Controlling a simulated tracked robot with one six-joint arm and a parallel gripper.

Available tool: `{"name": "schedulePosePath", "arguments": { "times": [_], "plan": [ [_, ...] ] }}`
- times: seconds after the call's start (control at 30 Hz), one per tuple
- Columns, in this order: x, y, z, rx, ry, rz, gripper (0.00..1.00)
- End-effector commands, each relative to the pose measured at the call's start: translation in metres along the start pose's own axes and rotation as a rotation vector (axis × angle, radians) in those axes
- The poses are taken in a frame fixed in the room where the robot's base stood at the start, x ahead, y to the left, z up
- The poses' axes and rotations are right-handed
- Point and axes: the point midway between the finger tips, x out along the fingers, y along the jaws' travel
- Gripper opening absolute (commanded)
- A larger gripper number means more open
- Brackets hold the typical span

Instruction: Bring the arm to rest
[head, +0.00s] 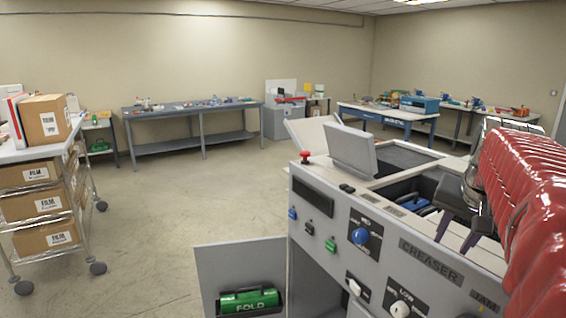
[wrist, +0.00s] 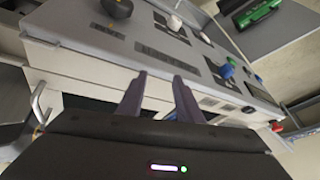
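My gripper (head: 453,243) hangs at the right of the head view, close to the top and front edge of the grey creaser machine (head: 440,272). My red ribbed arm sleeve fills the right edge there. In the wrist view my gripper (wrist: 158,80) shows two dark fingers standing apart, with nothing between them. The fingers point toward the machine's control panel (wrist: 185,50). I cannot tell whether the fingertips touch the machine.
The machine has an open top bay (head: 425,190), a raised grey screen (head: 350,149) and a red stop button (head: 305,156). A cart with film boxes (head: 40,205) stands left. Benches (head: 190,110) line the back. The floor (head: 170,200) between is clear.

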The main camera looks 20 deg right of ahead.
Motion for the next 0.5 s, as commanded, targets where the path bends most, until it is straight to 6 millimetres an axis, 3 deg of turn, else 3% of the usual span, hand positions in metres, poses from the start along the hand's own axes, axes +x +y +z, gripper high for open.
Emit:
{"name": "schedulePosePath", "arguments": {
  "times": [0.03, 0.2, 0.5],
  "plan": [
    [-0.001, -0.015, 0.014, -0.041, -0.003, -0.014, 0.32],
    [-0.002, -0.056, 0.059, -0.173, -0.010, -0.054, 0.32],
    [-0.003, -0.107, 0.148, -0.409, -0.018, -0.130, 0.32]
  ]
}}
